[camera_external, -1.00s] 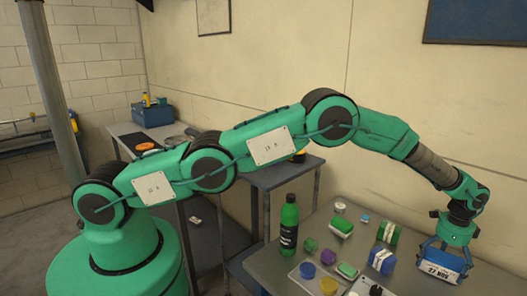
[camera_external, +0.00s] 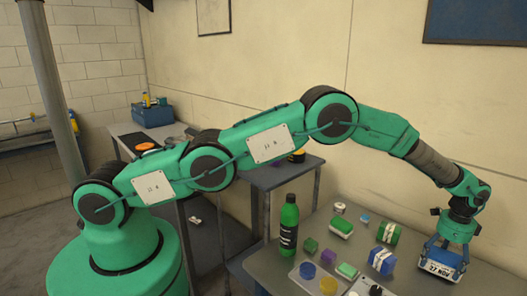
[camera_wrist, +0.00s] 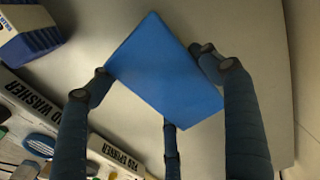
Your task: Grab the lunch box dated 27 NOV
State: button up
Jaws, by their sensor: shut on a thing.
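A blue lunch box (camera_external: 446,255) with a white label hangs under my gripper (camera_external: 452,240) at the right end of the table. The label showed 27 NOV in the earlier view; its letters are hard to read now. In the wrist view, the box's plain blue face (camera_wrist: 165,72) sits between the dark fingers of my gripper (camera_wrist: 155,85), which are shut on it. Whether the box clears the tabletop is hard to tell.
A second blue box with a white band (camera_external: 381,261) and a green box with a white band (camera_external: 388,232) stand left of it. A green bottle (camera_external: 289,230) and several small items share the grey table (camera_external: 330,222). A wall stands behind.

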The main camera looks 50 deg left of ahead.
aim_at(443, 258)
notch_tip(443, 258, up, 9)
jog(key=shift+r, duration=0.1)
dwell(0.4)
dwell(0.5)
